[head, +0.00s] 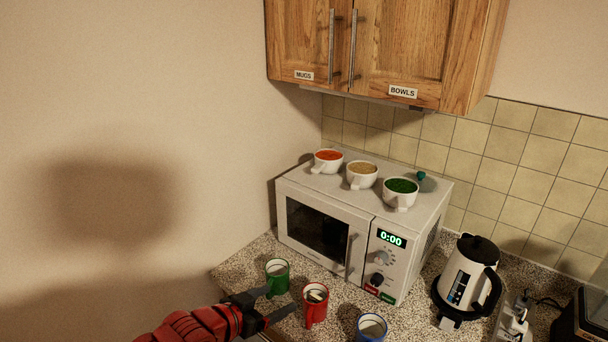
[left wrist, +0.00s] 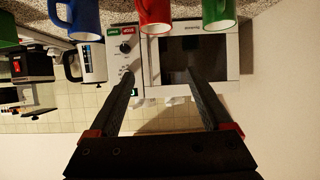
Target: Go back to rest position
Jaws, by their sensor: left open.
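My left gripper (head: 279,301) reaches in from the bottom of the head view, near the counter's front edge. Its two dark fingers are spread, with nothing held between them. One fingertip is close to the green mug (head: 277,278) and the other points toward the red mug (head: 315,303); I cannot tell whether they touch. In the left wrist view, which is upside down, the open fingers (left wrist: 160,80) frame the microwave front, and the red mug (left wrist: 155,14) and green mug (left wrist: 218,12) are at the top edge. My right gripper is not in view.
A white microwave (head: 325,232) carries three bowls: red-filled (head: 327,161), tan-filled (head: 361,176) and green-filled (head: 400,194). A blue mug (head: 371,328), a kettle (head: 467,278) and a power strip (head: 513,318) stand rightward. Wooden cabinets (head: 400,45) hang above. The left wall is bare.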

